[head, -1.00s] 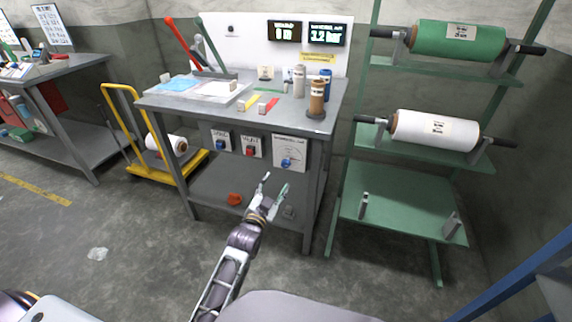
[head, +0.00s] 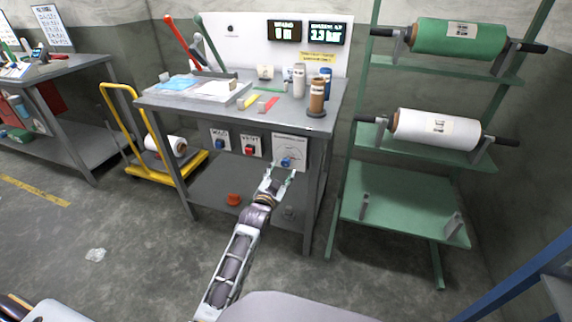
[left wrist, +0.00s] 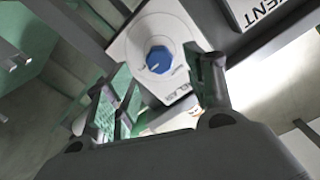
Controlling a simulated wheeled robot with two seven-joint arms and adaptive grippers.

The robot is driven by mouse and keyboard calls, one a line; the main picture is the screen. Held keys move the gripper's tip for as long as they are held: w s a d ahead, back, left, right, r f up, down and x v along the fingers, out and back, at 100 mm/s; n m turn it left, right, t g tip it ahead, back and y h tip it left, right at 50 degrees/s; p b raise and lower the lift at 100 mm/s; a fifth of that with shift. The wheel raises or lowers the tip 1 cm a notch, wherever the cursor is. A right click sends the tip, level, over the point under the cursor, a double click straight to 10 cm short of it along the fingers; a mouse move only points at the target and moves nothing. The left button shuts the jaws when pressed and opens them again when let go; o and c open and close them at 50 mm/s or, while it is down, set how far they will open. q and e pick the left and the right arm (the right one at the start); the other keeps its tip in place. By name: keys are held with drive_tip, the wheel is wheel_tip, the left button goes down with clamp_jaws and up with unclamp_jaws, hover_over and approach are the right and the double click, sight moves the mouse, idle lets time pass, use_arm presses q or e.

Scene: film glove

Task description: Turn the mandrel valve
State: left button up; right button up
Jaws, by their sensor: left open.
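The mandrel valve is a blue knob (head: 286,162) on a white plate (head: 290,148), the rightmost of three plates on the front of the grey workbench. In the left wrist view the blue knob (left wrist: 160,60) has a pale pointer mark and sits beyond the fingertips, with its white plate (left wrist: 128,45) around it. My left gripper (head: 279,174) is open just below and in front of the knob. In the left wrist view its two fingers (left wrist: 160,88) stand apart with nothing between them. The knob looks untouched. My right gripper is not in view.
The bench top (head: 243,113) holds rolls, bottles and a tray. Left of the valve are a plate with a red knob (head: 249,150) and one with a blue knob (head: 221,146). A green rack (head: 400,200) stands right; a yellow cart (head: 190,166) stands left.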

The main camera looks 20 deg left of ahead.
sight(285, 164)
use_arm(q)
drive_tip(key=shift+w+b, duration=0.5)
drive_tip(key=shift+w, duration=1.55)
drive_tip(key=shift+w+d, duration=0.1)
drive_tip(key=shift+w, duration=0.85)
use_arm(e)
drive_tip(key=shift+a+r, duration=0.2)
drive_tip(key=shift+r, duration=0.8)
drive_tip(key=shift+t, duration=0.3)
use_arm(q)
drive_tip(key=c, duration=1)
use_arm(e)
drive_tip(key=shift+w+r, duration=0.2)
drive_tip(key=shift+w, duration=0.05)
